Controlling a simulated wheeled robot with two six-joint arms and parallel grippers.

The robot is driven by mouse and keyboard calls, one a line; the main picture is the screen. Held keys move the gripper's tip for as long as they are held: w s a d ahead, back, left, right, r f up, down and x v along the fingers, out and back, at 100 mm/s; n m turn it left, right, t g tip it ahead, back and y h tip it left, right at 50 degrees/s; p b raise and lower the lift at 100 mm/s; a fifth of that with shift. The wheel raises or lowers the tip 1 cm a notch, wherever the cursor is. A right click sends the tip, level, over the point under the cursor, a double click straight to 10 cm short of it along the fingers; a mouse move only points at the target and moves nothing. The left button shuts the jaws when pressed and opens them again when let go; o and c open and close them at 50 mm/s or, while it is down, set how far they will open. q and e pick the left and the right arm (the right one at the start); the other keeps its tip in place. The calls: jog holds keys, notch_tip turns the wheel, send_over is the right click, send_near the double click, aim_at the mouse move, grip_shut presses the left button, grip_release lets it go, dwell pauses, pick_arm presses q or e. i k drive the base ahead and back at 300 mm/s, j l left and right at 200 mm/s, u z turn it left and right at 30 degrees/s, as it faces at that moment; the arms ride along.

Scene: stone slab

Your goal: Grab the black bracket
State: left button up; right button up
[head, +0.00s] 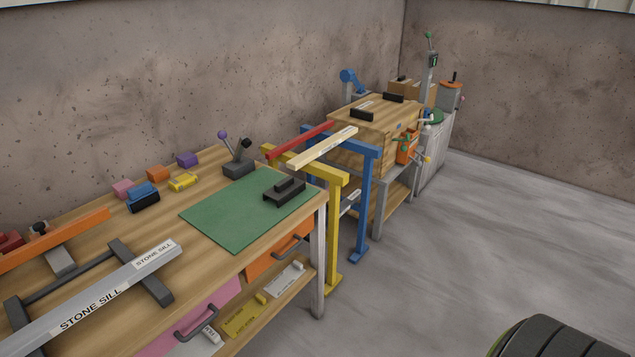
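A black bracket-like piece (284,191) lies on the right part of a green mat (222,216), near the right end of the wooden workbench. It has a flat base with a raised block on top. Other black pieces (362,114) and (394,97) lie on the wooden top farther back, and I cannot tell whether one of them is also a bracket. Neither of my grippers shows in the head view.
A stone sill (98,298) rests on dark supports at the front left. Yellow (333,230) and blue (367,205) trestles carry bars beyond the bench. A black tyre-like object (560,338) is at the bottom right.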

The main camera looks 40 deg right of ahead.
aim_at(284, 190)
jog(key=z, duration=1)
jog(key=i+j, duration=0.4)
jog(key=i, duration=0.15)
